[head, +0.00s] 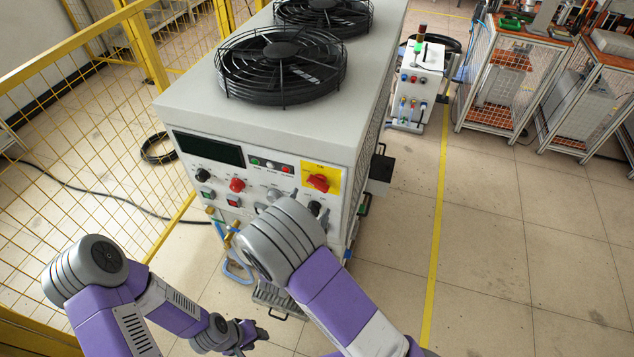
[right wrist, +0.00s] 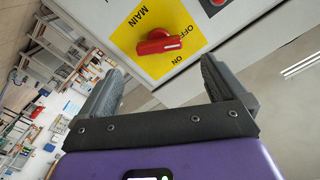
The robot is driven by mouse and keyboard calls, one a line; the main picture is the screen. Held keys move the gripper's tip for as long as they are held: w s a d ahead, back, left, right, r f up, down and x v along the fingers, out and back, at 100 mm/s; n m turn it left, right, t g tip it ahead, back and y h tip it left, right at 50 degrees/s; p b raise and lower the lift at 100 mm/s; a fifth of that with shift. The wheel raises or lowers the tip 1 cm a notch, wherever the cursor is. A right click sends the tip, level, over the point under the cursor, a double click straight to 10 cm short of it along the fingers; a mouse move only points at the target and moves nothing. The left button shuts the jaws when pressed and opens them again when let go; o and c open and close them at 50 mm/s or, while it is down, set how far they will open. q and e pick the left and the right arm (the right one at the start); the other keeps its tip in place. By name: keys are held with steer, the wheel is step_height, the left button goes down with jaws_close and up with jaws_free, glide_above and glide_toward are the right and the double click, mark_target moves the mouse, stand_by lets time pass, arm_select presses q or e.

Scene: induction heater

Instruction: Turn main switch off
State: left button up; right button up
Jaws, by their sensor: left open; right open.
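The main switch is a red rotary knob (head: 318,182) on a yellow plate at the front right of the grey heater cabinet (head: 180,108). In the right wrist view the red knob (right wrist: 158,42) lies ahead, with its white-marked end near the printed OFF and ON. My right gripper (right wrist: 162,66) is open and empty, its fingers spread on either side of the knob's place in the picture; contact cannot be seen. In the head view my right forearm hides most of that gripper. My left gripper (head: 262,338) is open and empty, low in front of the cabinet.
The panel also holds a dark display (head: 208,149), a red emergency-type button (head: 237,185) and black knobs. A yellow mesh fence (head: 110,120) stands left. Wire-sided worktables (head: 510,80) stand at the back right.

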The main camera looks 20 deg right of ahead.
mark_target(317, 186)
steer(key=x, duration=0.7)
steer(key=shift+w+d, duration=0.1)
steer(key=shift+w, duration=0.05)
steer(key=shift+f, duration=0.1)
steer(key=c, duration=1)
steer(key=shift+n, duration=0.3)
steer(key=shift+n+p, duration=0.45)
steer(key=shift+n, duration=2.25)
steer(key=shift+c, duration=0.3)
